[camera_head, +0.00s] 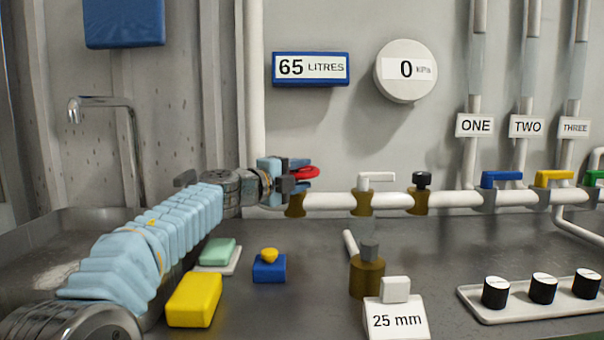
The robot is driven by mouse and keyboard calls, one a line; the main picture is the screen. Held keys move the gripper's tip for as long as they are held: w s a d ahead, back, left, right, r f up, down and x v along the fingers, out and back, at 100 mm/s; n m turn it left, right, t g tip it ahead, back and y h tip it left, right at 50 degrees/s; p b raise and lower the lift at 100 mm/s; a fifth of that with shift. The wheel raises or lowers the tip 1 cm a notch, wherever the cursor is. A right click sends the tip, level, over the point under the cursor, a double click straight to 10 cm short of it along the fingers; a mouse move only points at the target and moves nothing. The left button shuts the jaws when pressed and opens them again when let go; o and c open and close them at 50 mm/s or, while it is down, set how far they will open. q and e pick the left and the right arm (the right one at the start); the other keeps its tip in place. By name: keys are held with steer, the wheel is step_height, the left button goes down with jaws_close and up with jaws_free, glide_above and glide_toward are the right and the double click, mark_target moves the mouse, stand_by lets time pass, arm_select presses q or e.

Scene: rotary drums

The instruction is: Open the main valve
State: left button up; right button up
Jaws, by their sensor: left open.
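A valve with a red round handle (306,172) sits on a brass body (296,208) at the left end of the white horizontal pipe (335,201). No label on it reads as the main valve. My left gripper (295,175) is open at the red handle, with its fingers above and below the handle's left part. The fingers hide part of the handle, and I cannot tell whether they touch it. My right gripper is not in view.
Along the pipe are a white lever valve (376,180), a black-knobbed fitting (421,181), and blue (501,178) and yellow (554,177) handles. A yellow block (194,300) and brass fitting (367,275) stand in front.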

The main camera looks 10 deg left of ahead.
mark_target(308, 168)
arm_select(q)
steer(key=shift+w+d, duration=0.2)
steer(key=shift+w, duration=0.15)
jaws_close()
steer(key=shift+d+n+t+y, duration=0.1)
steer(key=shift+n+t+y, duration=0.25)
steer(key=shift+y, duration=0.25)
steer(key=shift+w+d+n+t+y, duration=0.15)
steer(key=shift+d+n+t+y, duration=0.1)
steer(key=shift+n+y, duration=0.55)
steer(key=n+y, duration=0.1)
steer(key=y, duration=0.1)
steer(key=n+y, duration=0.1)
steer(key=y, duration=0.1)
steer(key=w+n+t+y, duration=0.1)
steer(key=y, duration=0.1)
steer(key=shift+d+n, duration=0.25)
steer(key=shift+d, duration=0.1)
steer(key=shift+w+a+n+g+y, duration=0.1)
steer(key=shift+w+n+g+y, duration=0.05)
steer(key=shift+n+y, duration=0.65)
steer(key=shift+w+a+n+g+y, duration=0.15)
steer(key=shift+n+y, duration=0.3)
steer(key=shift+y, duration=0.7)
steer(key=shift+w+n+g+y, duration=0.2)
steer(key=shift+n+y, duration=0.45)
steer(key=shift+y, duration=0.6)
